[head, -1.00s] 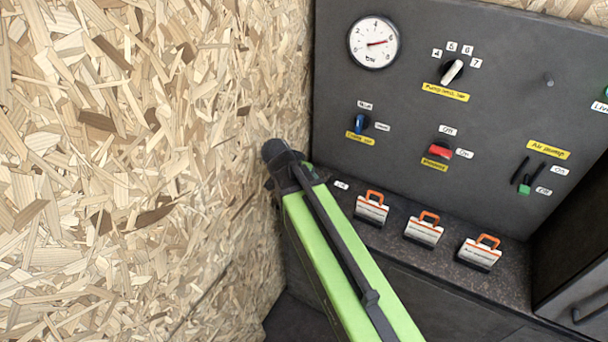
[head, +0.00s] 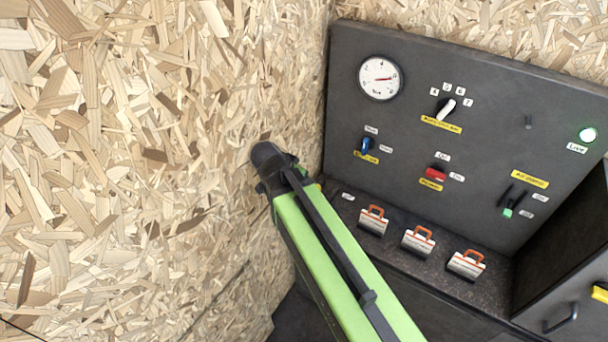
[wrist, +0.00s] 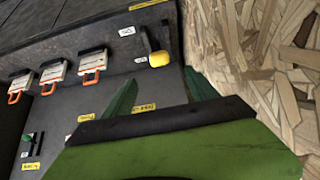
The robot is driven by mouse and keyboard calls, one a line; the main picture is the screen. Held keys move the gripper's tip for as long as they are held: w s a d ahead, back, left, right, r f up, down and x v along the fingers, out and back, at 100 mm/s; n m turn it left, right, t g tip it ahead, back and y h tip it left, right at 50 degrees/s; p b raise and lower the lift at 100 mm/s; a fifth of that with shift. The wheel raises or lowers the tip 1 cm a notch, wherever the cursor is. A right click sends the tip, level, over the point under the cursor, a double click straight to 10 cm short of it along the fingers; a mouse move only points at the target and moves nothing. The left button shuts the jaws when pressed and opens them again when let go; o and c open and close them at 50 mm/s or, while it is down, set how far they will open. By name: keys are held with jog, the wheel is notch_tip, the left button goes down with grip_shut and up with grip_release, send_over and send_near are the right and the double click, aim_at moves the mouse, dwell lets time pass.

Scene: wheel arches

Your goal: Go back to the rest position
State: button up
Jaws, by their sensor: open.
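My gripper (wrist: 162,96) shows in the wrist view with its two green fingers apart and nothing between them. It points at the dark panel close to the wood-chip wall. In the head view my green arm reaches up from the bottom and its far end is in front of the wall, left of the control panel (head: 480,130). A yellow-knobbed lever (wrist: 158,59) is beyond the fingers in the wrist view. I cannot tell the exact gap, but no contact shows.
The wood-chip wall (head: 130,120) is close on the left. Several orange-handled tags (head: 418,241) stand on the ledge below. A drawer handle (head: 562,318) is lower right.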

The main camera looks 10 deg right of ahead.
jog(key=shift+s+r, duration=0.15)
jog(key=shift+r, duration=0.1)
dwell(0.3)
jog(key=s+d+f+m+g, duration=0.1)
jog(key=s+d+f+g, duration=0.15)
jog(key=d, duration=0.85)
jog(key=s+a+f+n+g+y, duration=0.2)
jog(key=s+a+n+g+y, duration=0.1)
jog(key=s+n, duration=0.4)
jog(key=a+n+y, duration=0.1)
jog(key=n, duration=0.1)
jog(key=shift+s+a+n+y, duration=0.2)
jog(key=shift+s+n+y, duration=0.1)
jog(key=shift+s+y, duration=0.1)
